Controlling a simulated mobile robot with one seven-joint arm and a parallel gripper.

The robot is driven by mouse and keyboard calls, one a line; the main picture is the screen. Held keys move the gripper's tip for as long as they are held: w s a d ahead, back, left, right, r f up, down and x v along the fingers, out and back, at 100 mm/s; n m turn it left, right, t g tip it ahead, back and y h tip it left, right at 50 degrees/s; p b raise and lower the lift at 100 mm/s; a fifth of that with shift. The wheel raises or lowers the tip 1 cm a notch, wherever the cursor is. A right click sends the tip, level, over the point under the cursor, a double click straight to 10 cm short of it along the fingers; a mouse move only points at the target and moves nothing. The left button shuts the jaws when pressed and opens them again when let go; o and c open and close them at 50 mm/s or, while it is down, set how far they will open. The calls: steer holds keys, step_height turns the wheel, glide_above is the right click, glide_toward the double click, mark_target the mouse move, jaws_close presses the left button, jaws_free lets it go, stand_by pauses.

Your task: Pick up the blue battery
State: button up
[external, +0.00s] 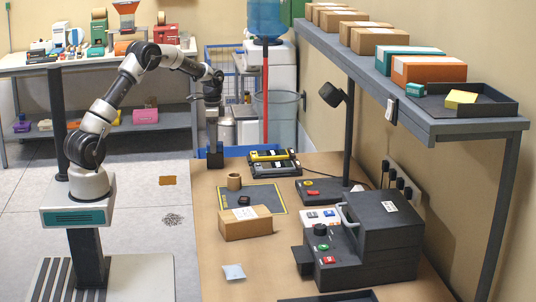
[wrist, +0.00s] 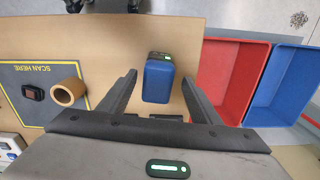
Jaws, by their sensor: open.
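The blue battery (wrist: 160,82) stands out in the wrist view, a blue block with a dark end that carries a small green light. My gripper (wrist: 159,76) is open, with one dark finger on each side of the battery. Gaps show between the battery and both fingers, and I cannot tell how far down the fingers reach. In the external view my gripper (external: 215,159) points down at the far left of the workbench (external: 210,215). The battery cannot be made out there.
A red bin (wrist: 228,75) and a blue bin (wrist: 285,85) lie right of the battery in the wrist view. A tape roll (wrist: 69,92) and a small dark item (wrist: 33,92) are on the left mat. A battery charger (external: 273,161) and cardboard box (external: 246,224) also occupy the bench.

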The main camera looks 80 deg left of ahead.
mark_target(215, 155)
steer(key=f, duration=0.5)
steer(key=shift+w+d, duration=0.15)
steer(key=shift+w, duration=0.05)
steer(key=shift+c, duration=0.5)
jaws_close()
